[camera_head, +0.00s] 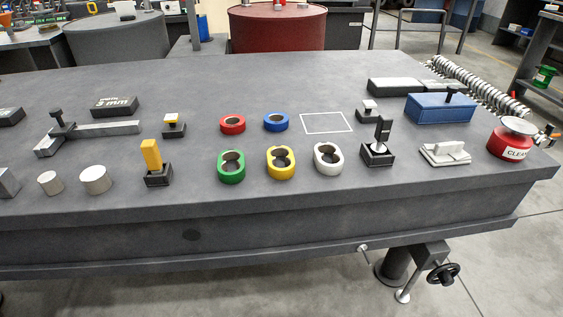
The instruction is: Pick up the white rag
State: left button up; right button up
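A white folded item with a raised ridge, which looks like the white rag (445,153), lies flat on the right part of the grey workbench (330,210), near its front edge. A red can labelled "CLEA..." with a pale dished top (508,142) stands to its right. A black upright-handled block (377,152) stands to its left. Nothing covers the rag. Neither of my grippers shows in the head view.
A blue box (440,109) sits behind the rag. White (328,158), yellow (280,163) and green (231,167) rings stand further left. A white square outline (326,123) marks bare bench. A vise with a handwheel (443,273) hangs below the front edge.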

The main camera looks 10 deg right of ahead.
aim_at(439, 154)
jog(key=z, duration=1.25)
